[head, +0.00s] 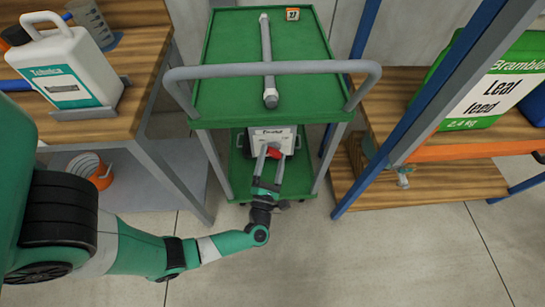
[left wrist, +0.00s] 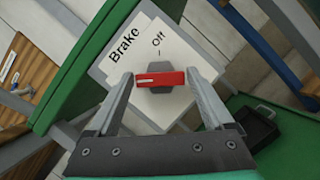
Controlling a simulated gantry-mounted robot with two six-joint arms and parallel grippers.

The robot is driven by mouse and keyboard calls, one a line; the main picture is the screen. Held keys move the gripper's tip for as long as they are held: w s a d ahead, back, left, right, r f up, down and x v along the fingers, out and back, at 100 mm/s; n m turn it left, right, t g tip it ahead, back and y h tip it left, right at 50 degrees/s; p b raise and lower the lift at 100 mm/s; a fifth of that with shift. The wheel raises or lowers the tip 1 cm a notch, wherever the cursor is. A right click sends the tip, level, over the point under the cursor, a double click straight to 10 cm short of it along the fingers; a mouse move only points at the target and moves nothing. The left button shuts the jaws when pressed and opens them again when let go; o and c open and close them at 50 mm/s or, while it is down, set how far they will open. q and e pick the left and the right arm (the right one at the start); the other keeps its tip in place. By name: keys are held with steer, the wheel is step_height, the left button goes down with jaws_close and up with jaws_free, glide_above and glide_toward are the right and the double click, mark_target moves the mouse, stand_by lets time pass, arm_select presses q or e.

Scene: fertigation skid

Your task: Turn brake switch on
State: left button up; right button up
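The brake switch is a red handle (left wrist: 160,79) on a grey hub (left wrist: 158,68), mounted on a white panel (left wrist: 108,72) marked "Brake" and "Off". The handle lies level in the left wrist view, with a white stripe on its left half; the "Off" mark is above the hub. In the head view the red handle (head: 274,153) is low on the green cart. My left gripper (head: 269,155) is at the switch. In the left wrist view its fingers (left wrist: 161,80) are spread, one at each end of the handle; contact is unclear. My right gripper is not in view.
The green cart (head: 225,60) has a grey push bar (head: 200,72) above the panel. A bench with a white jug (head: 75,75) stands left. A shelf with a Leaf feed container (head: 490,95) and a blue post (head: 350,190) stand right. The floor in front is clear.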

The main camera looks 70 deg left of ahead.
arm_select(q)
steer(key=shift+o, duration=0.7)
steer(key=shift+d, duration=0.1)
steer(key=shift+s+d+f, duration=0.1)
steer(key=shift+s+d, duration=0.1)
steer(key=shift+d, duration=0.1)
steer(key=v, duration=1)
steer(key=shift+s+d+p, duration=0.25)
steer(key=shift+p, duration=0.15)
steer(key=shift+f, duration=0.1)
